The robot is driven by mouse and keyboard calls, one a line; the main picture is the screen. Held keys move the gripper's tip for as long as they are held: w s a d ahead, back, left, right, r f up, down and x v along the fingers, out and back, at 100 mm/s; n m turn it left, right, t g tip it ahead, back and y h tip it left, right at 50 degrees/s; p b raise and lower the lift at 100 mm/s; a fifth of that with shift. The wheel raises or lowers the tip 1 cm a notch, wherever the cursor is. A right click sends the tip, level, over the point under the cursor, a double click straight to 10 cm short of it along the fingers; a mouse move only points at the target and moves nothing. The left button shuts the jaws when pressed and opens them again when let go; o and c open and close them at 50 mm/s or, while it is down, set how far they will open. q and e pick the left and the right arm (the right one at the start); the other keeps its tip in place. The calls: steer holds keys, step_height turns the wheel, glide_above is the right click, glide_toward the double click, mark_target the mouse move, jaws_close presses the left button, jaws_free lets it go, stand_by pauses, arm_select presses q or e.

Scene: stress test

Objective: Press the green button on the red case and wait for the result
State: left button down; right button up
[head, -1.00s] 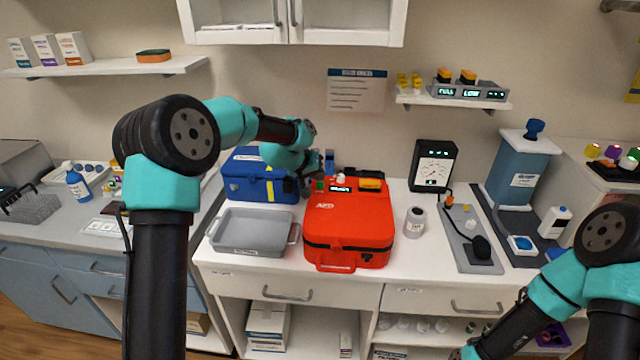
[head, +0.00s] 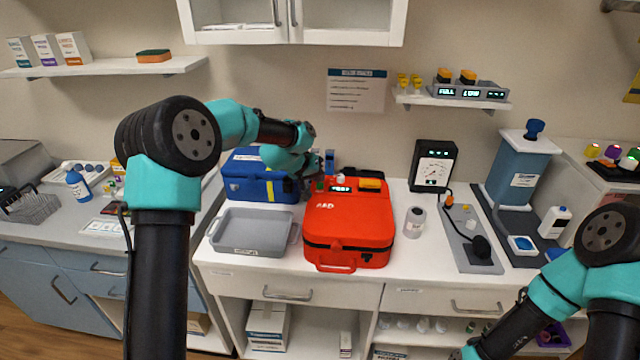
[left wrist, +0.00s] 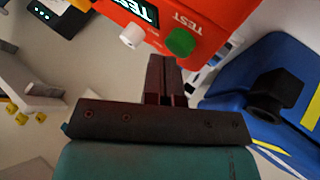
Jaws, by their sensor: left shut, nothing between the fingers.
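The red case (head: 348,222) stands on the white counter in the head view. Its top panel has a small lit display (head: 340,189) that seems to read TEST. The left wrist view shows the green button (left wrist: 180,42) beside a printed TEST label, with a white knob (left wrist: 131,36) and the display (left wrist: 142,10) reading TEST. My left gripper (head: 317,177) is at the case's back left corner. Its shut, empty fingers (left wrist: 162,66) point at the panel close to the green button; the button's face is uncovered and I cannot tell whether they touch. My right gripper is out of view.
A blue case (head: 258,176) stands left of the red case, close to my left gripper. A grey tray (head: 252,232) lies in front of it. A wall cabinet (head: 292,22) hangs above.

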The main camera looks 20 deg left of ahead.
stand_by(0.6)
arm_select(q)
steer(key=shift+r, duration=0.75)
steer(key=shift+r, duration=0.15)
steer(key=shift+r, duration=2.35)
